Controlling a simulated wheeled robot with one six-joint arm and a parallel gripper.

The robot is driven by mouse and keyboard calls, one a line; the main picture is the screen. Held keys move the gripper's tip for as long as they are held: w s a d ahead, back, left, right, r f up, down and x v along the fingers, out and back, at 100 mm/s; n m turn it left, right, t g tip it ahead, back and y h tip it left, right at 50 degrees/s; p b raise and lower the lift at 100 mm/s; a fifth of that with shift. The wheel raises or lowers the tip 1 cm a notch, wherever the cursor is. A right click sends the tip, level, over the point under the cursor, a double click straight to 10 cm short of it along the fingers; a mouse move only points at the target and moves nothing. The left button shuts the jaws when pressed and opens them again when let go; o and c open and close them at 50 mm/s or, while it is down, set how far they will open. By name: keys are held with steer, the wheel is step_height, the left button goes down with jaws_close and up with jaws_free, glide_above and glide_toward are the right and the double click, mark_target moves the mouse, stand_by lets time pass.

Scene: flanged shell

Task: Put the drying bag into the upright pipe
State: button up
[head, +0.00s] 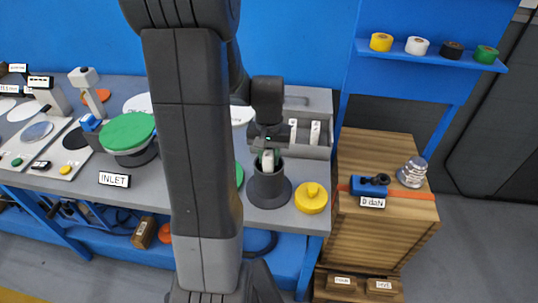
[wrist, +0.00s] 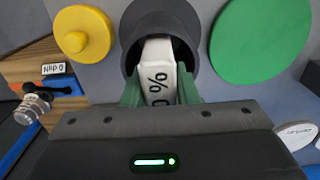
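The white drying bag (wrist: 158,72), marked with a "%" sign, is between the green fingers of my gripper (wrist: 159,92). The fingers touch its two sides. In the head view my gripper (head: 268,153) is right over the dark grey upright pipe (head: 269,188), which stands on a round flange on the bench. The bag's far end is in the pipe's mouth in the wrist view (wrist: 131,45). How deep it reaches is hidden.
A yellow knobbed cap (head: 311,198) lies right of the pipe. A grey bin (head: 318,152) behind holds more white bags. A green disc (wrist: 262,42) lies on the pipe's other side. A wooden cabinet (head: 375,228) with a blue clamp (head: 369,186) stands at right.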

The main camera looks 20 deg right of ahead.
steer(key=o, duration=0.5)
step_height(320, 180, up, 14)
stand_by(0.4)
steer(key=shift+f, duration=0.1)
step_height(320, 180, down, 13)
steer(key=shift+r+p, duration=0.15)
steer(key=shift+p, duration=0.4)
steer(key=shift+r+p, duration=0.45)
steer(key=shift+r, duration=0.3)
